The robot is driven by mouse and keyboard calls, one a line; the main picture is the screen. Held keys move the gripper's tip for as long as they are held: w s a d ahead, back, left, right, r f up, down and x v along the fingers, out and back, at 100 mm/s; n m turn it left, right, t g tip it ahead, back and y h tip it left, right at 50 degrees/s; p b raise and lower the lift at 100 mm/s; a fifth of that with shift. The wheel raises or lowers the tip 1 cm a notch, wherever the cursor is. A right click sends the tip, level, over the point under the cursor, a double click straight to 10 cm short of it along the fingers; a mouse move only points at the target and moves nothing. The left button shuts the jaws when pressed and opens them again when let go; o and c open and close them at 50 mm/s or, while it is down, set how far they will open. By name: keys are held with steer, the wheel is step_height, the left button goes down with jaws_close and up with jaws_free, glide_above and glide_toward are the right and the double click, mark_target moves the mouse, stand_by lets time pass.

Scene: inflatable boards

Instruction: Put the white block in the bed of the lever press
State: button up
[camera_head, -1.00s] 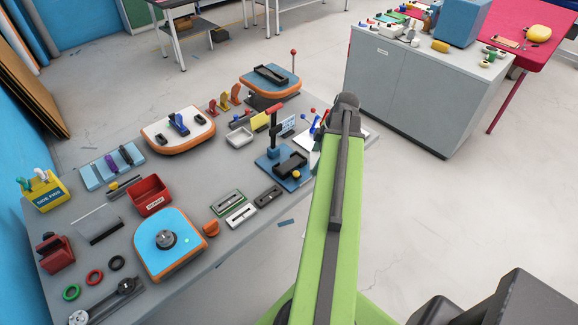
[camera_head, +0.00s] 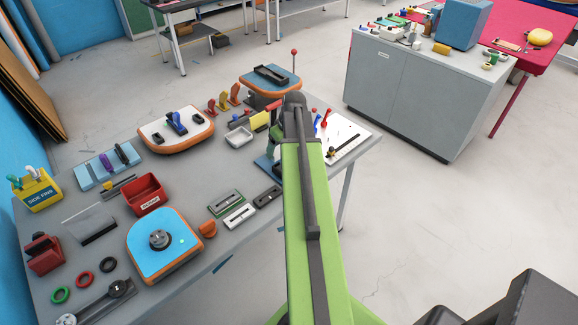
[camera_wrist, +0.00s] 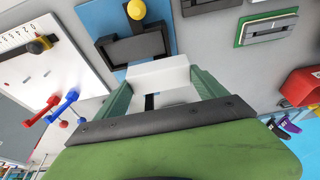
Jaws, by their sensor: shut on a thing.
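The white block (camera_wrist: 158,72) is held between the green fingers of my gripper (camera_wrist: 160,88) in the wrist view. The lever press shows there as a blue base (camera_wrist: 101,17) with a dark rectangular bed (camera_wrist: 135,47) and a yellow knob (camera_wrist: 136,9). The block lies just below the bed in that picture, its upper edge close to the bed's near wall. I cannot tell its height or whether they touch.
A white board (camera_head: 346,135) with red and blue pegs stands right of the press. Dark and green-edged slotted plates (camera_head: 225,202) lie left of it. A red bin (camera_head: 146,194) and a blue-topped device (camera_head: 165,246) are further left on the grey table.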

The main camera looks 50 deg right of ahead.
steer(key=d+f, duration=0.1)
steer(key=s+d+f+b, duration=0.1)
steer(key=d, duration=0.1)
steer(key=shift+d+f, duration=0.2)
steer(key=shift+f, duration=0.15)
steer(key=shift+s+d, duration=0.25)
steer(key=shift+d, duration=0.1)
step_height(320, 180, down, 4)
steer(key=b, duration=0.5)
steer(key=shift+f, duration=0.25)
steer(key=o, duration=1.5)
steer(key=shift+r, duration=0.1)
steer(key=shift+c, duration=0.2)
steer(key=shift+r, duration=0.1)
steer(key=p+v, duration=1.2)
steer(key=shift+a, duration=0.1)
